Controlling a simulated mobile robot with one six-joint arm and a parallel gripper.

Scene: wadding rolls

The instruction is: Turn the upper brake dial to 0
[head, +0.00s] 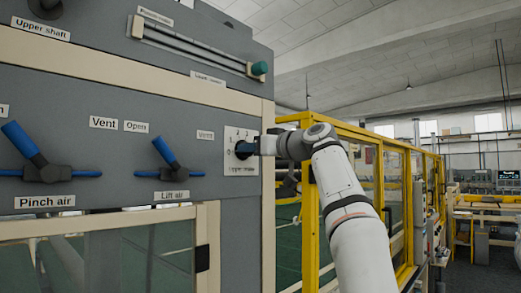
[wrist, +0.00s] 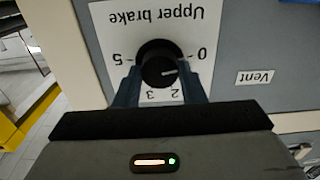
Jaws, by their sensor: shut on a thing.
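The upper brake dial is a black round knob (wrist: 158,65) on a white plate (wrist: 108,28) lettered "Upper brake", upside down in the wrist view. Its digits 0, 2, 3 and 5 show; the spot between 0 and 2 is hidden by a finger. The knob's white mark points to the right, between 0 and 2, towards that hidden spot. My gripper (wrist: 160,76) is shut on the knob, one dark finger on each side. In the head view the plate (head: 231,134) is at the panel's right edge, with my gripper (head: 248,148) at the knob.
Blue-handled levers for pinch air (head: 24,146) and lift air (head: 165,153) stick out left of the dial. A slider with a green knob (head: 259,68) is above. A yellow guard frame (head: 311,225) stands close on the right, behind my arm.

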